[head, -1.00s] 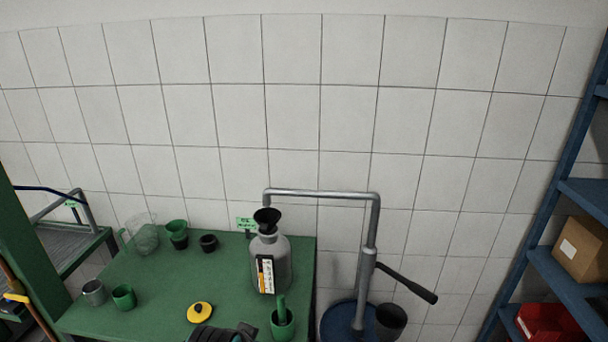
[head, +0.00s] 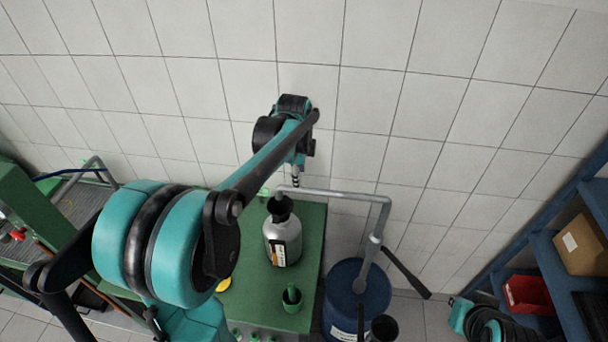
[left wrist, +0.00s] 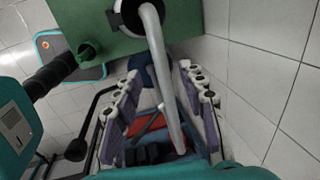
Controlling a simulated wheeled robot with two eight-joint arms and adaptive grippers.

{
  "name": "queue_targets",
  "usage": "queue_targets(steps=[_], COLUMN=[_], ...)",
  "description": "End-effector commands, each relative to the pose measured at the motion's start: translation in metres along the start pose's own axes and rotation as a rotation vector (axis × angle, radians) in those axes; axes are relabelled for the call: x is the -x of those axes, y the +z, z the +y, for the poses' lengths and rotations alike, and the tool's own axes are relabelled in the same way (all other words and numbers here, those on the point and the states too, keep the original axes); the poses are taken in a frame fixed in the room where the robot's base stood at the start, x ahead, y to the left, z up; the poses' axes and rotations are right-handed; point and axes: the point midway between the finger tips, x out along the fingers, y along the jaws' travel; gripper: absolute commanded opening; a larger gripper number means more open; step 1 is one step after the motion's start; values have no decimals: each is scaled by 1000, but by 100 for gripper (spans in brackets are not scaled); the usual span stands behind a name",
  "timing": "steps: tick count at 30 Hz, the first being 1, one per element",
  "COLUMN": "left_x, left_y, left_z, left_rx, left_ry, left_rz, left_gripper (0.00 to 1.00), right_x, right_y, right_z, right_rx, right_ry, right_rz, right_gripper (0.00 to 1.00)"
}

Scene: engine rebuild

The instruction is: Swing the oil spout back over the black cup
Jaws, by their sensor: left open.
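The oil spout (head: 335,194) is a grey pipe rising from a blue drum (head: 345,290), with its outer end over the black funnel (head: 280,207) in a grey bottle (head: 284,240). A black cup (head: 384,328) shows in front of the drum, at the bottom of the head view and away from the spout's end. My left gripper (head: 298,176) is just above the spout near its outer end. In the left wrist view its fingers (left wrist: 158,82) are open, with the pipe (left wrist: 165,75) running between them. Whether they touch it I cannot tell.
The bottle and a green cup (head: 291,298) stand on the green table (head: 312,235). A black pump handle (head: 408,274) sticks out right of the spout's post. The tiled wall is close behind. Blue shelving (head: 560,270) with a red bin (head: 527,294) stands at right.

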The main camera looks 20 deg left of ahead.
Motion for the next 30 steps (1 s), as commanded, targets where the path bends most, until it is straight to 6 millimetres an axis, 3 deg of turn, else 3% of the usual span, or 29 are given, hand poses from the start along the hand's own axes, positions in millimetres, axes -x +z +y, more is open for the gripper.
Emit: queue_targets(steps=[6, 12, 23, 27, 30], left_x=[-38, -62, -68, -68, -68], left_y=[0, 0, 0, 0, 0], left_z=[0, 0, 1, 1, 0], left_rx=[2, 3, 3, 3, 3], left_ry=[-1, -1, -1, -2, -2], left_rz=[0, 0, 0, 0, 0], left_gripper=[41, 41, 41, 4, 0], right_x=[1, 2, 2, 2, 2], right_y=[0, -1, -1, -2, -2], right_z=[0, 0, 0, 0, 0], right_rx=[0, 0, 0, 0, 0], right_ry=[0, 0, 0, 0, 0], right_rz=[0, 0, 0, 0, 0], right_gripper=[0, 0, 0, 0, 0])
